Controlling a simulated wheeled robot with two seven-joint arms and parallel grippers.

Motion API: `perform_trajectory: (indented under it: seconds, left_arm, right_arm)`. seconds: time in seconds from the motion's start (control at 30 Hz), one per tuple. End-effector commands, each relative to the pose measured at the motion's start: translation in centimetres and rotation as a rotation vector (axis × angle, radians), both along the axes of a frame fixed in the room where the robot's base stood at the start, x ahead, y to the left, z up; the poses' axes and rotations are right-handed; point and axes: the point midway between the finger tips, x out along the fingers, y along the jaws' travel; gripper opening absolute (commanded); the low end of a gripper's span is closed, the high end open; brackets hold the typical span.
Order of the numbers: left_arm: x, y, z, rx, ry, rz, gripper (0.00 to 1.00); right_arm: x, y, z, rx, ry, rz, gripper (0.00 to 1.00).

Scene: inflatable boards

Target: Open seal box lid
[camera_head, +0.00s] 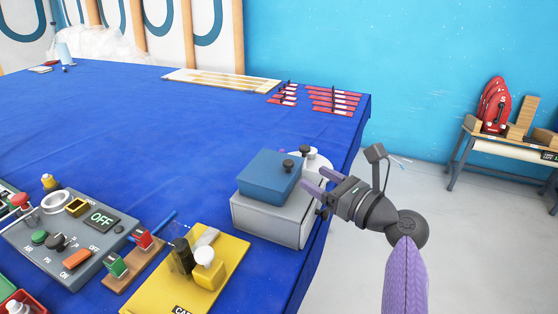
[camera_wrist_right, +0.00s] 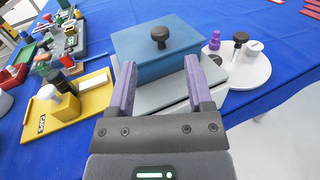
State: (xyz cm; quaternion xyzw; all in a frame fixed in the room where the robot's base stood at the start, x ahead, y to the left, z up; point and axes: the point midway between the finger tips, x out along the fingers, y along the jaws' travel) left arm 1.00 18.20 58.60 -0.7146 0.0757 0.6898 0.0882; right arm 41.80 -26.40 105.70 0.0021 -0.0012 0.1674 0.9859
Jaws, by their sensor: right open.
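The seal box (camera_head: 265,220) is a light grey box near the right edge of the blue table, with a blue lid (camera_head: 265,175) on top. A dark round knob (camera_head: 288,166) stands on the lid. In the right wrist view the lid (camera_wrist_right: 190,65) and its knob (camera_wrist_right: 159,36) are ahead of my fingers. The lid sits on the grey box. My right gripper (camera_head: 313,181) has purple fingers, is open and empty, and is just right of the box. In the wrist view its fingers (camera_wrist_right: 160,66) are spread, with the knob beyond them. My left gripper is not in view.
A white round base (camera_wrist_right: 245,72) with a purple piece and a dark knobbed piece stands beside the box. Red strips (camera_head: 335,100) lie farther back. The middle of the blue table is clear.

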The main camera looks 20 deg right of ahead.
Motion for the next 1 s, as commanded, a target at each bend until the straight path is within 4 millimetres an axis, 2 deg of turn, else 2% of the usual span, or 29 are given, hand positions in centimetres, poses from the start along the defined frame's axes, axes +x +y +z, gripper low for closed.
perform_trajectory:
  seconds: [0.2,0.4,0.77,1.0]
  left_arm:
    - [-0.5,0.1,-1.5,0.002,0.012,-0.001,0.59]
    - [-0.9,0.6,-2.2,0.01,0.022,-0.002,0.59]
    - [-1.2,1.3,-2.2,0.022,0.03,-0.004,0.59]
    - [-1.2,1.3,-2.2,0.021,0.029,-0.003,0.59]
  right_arm:
    - [4.5,1.6,-0.3,0.0,0.0,0.0,0.66]
    - [7.2,2.5,-0.3,-0.001,0.003,-0.001,0.66]
    - [7.9,2.8,-0.1,-0.003,0.003,-0.001,0.66]
    - [7.9,2.8,-0.2,-0.003,0.003,-0.001,0.15]
